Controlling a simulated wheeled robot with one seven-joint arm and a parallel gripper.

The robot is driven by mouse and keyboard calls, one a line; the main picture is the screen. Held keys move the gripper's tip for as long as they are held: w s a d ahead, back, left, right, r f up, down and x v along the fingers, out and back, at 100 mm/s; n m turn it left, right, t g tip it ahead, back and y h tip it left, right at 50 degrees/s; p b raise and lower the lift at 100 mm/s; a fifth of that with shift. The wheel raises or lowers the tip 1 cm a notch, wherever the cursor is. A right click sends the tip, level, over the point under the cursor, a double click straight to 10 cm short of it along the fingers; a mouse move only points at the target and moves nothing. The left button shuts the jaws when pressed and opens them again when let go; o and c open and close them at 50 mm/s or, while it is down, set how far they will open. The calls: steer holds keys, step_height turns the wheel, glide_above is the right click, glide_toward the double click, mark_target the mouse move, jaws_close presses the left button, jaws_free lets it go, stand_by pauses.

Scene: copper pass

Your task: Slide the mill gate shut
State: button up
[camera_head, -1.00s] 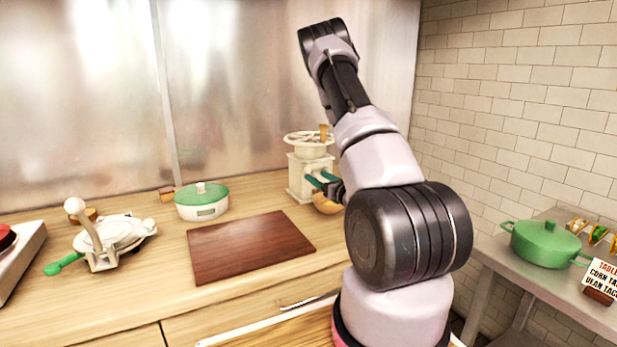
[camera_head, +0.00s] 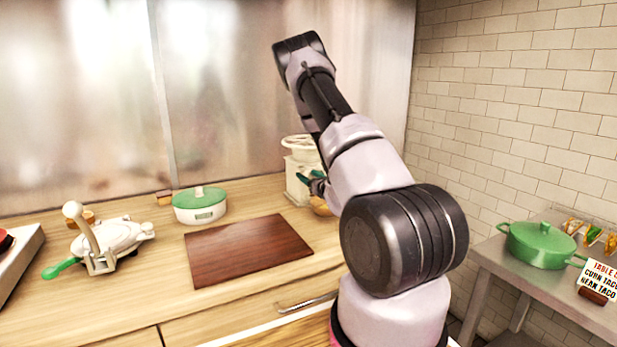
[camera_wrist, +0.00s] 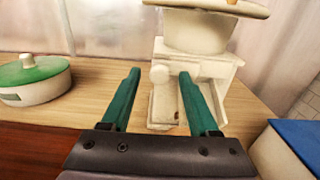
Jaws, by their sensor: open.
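The cream mill (camera_head: 297,182) stands at the right back of the counter, partly hidden behind my arm in the head view. I cannot tell for sure which part is the gate. My gripper also shows in the head view (camera_head: 309,181).
A wooden bowl (camera_head: 321,206) sits by the mill's front. A dark board (camera_head: 248,250) and a green-lidded pot (camera_head: 200,206) stand to the left, with a white press (camera_head: 105,240) further left. A blue-topped box (camera_wrist: 295,145) is at the wrist view's right.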

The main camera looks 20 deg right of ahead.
jaws_close()
stand_by(1.5)
